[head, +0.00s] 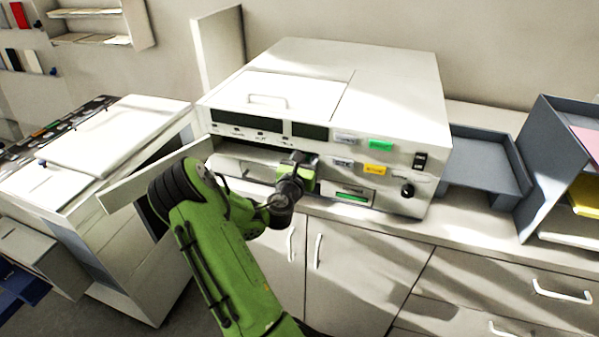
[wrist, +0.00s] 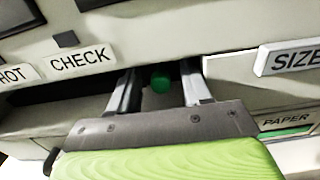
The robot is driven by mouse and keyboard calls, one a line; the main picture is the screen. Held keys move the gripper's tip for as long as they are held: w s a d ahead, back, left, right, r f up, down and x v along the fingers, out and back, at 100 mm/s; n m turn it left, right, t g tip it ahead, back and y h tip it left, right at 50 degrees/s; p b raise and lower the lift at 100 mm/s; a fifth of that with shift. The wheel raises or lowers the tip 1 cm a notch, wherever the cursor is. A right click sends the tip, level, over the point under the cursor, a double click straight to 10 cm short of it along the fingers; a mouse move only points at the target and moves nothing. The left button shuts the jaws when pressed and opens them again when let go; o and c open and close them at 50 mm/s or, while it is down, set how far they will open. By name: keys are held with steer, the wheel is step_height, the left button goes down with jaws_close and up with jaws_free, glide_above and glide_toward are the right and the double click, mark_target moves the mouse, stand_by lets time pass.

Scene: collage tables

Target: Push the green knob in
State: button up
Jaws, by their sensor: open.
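The green knob (wrist: 160,83) is a small round ball in the dark opening of the machine, in the wrist view. It appears between the two fingers of my gripper (wrist: 159,80), which are open and apart from each other. I cannot tell how far beyond the fingertips the knob is. In the head view my gripper (head: 296,163) reaches into the front of the white machine (head: 400,95), at the right end of its open slot. The knob is hidden there behind my gripper and arm.
A flap (head: 150,180) hangs open at the machine's left. A SIZE label (wrist: 292,58) and a PAPER slot (wrist: 287,124) lie right of the fingers; a CHECK label (wrist: 80,59) lies left. A black knob (head: 407,189) is at the machine's right. A grey tray (head: 480,160) stands beyond.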

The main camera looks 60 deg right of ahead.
steer(key=s+a+b, duration=0.2)
steer(key=a+b, duration=1.1)
steer(key=a, duration=0.1)
steer(key=shift+s+f, duration=0.15)
